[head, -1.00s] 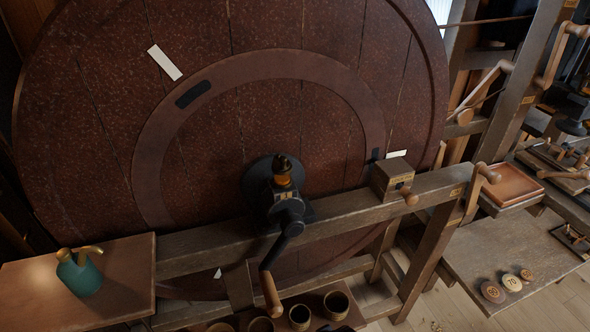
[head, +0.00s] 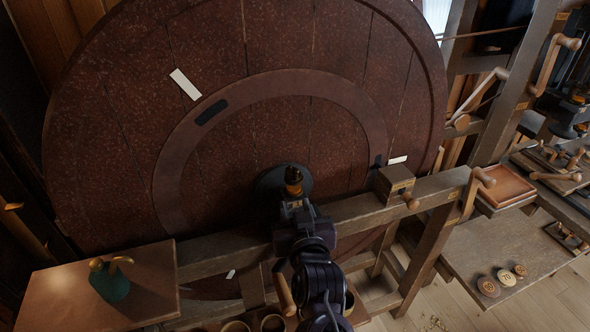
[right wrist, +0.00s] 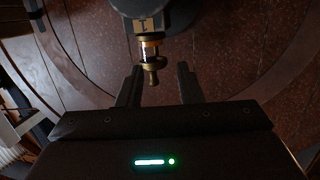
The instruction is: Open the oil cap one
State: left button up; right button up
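The oil cup with its cap (head: 293,176) sits on the dark hub bearing in front of the big wheel, with an amber band and a dark top in the head view. In the right wrist view the glass-and-brass oil cup (right wrist: 150,52) hangs below a block marked 1, its brass knob pointing between my fingers. My right gripper (right wrist: 160,68) is open, with one finger on each side of the knob and visible gaps. In the head view my right gripper (head: 296,208) is just below the cup, its fingers hard to make out. My left gripper is not in view.
A green oil can (head: 110,283) stands on the wooden shelf (head: 150,268) at left. A wooden beam (head: 355,207) crosses in front of the wheel, carrying a small box (head: 394,182). A crank handle (head: 284,294) hangs close beside my right arm. Several cups stand below.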

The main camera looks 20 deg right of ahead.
aim_at(296, 174)
jog(key=shift+m+t+h, duration=0.5)
jog(key=shift+t+h, duration=0.3)
jog(key=shift+h, duration=0.1)
jog(key=w+r+p, duration=0.1)
jog(key=w, duration=0.1)
jog(key=w+d+r+p, duration=0.1)
jog(key=w, duration=0.1)
jog(key=w+d+r, duration=0.1)
jog(key=w, duration=0.2)
jog(key=shift+d+r+p, duration=0.1)
jog(key=shift+r+p, duration=0.25)
jog(key=shift+p, duration=0.05)
jog(key=shift+w+d+f, duration=0.1)
jog(key=shift+w+d, duration=0.05)
jog(key=shift+w, duration=0.35)
grip_shut()
